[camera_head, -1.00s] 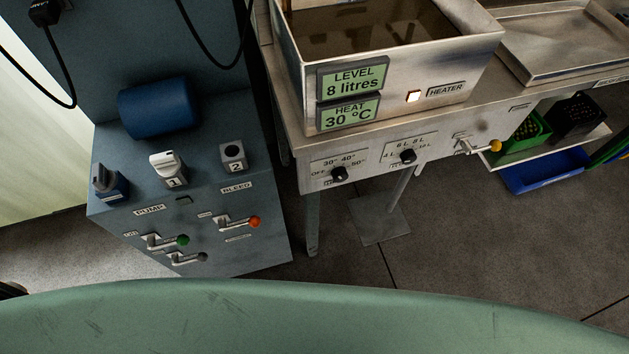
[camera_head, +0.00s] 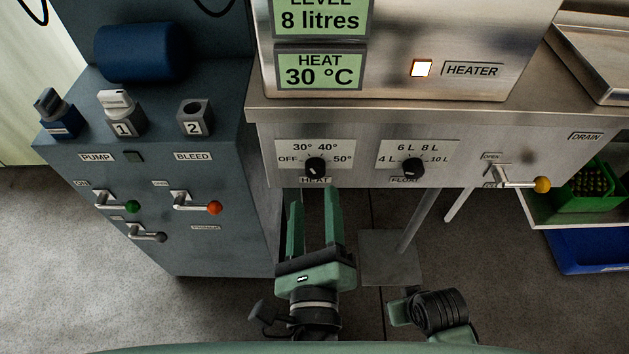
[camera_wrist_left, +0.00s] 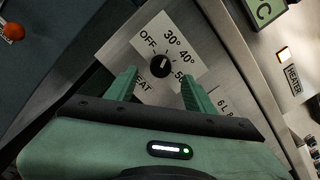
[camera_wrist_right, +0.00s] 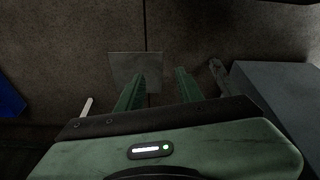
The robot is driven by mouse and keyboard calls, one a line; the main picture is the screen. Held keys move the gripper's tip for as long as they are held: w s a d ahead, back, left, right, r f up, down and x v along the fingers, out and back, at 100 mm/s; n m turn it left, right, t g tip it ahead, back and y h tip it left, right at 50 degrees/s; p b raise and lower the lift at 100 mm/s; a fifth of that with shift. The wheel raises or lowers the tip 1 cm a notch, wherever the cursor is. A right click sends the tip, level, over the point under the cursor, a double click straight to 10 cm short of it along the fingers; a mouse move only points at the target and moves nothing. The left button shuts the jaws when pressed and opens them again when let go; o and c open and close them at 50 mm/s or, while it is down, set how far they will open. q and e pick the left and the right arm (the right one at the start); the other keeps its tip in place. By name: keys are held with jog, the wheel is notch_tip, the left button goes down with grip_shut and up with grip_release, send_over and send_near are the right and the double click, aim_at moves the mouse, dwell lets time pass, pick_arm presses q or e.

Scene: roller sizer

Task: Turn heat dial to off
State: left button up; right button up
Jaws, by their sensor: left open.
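The heat dial (camera_head: 317,167) is a black knob on a white plate marked OFF, 30°, 40° and 50°, on the steel bench front. Its light mark points up towards the 30° and 40° labels; I cannot tell which exactly. The heat display (camera_head: 320,68) reads 30 °C. My left gripper (camera_head: 314,197) is open just below and in front of the dial. In the left wrist view the dial (camera_wrist_left: 160,66) shows between and beyond the open fingers (camera_wrist_left: 156,80), with no clear contact. My right gripper (camera_wrist_right: 156,77) is open and empty, above the floor.
The float dial (camera_head: 413,167) is right of the heat dial. A yellow-tipped drain lever (camera_head: 541,184) sticks out further right. The heater light (camera_head: 421,68) is lit. A blue pump cabinet (camera_head: 175,240) with levers stands left. A green crate (camera_head: 590,190) is on a shelf at right.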

aim_at(315, 174)
pick_arm(q)
jog(key=w, duration=0.6)
jog(key=shift+w+d+b, duration=0.1)
jog(key=shift+w+b, duration=0.1)
jog(key=shift+b, duration=0.1)
grip_shut()
pick_arm(e)
notch_tip(315, 174, up, 3)
jog(key=shift+d+f, duration=0.1)
jog(key=shift+f, duration=0.1)
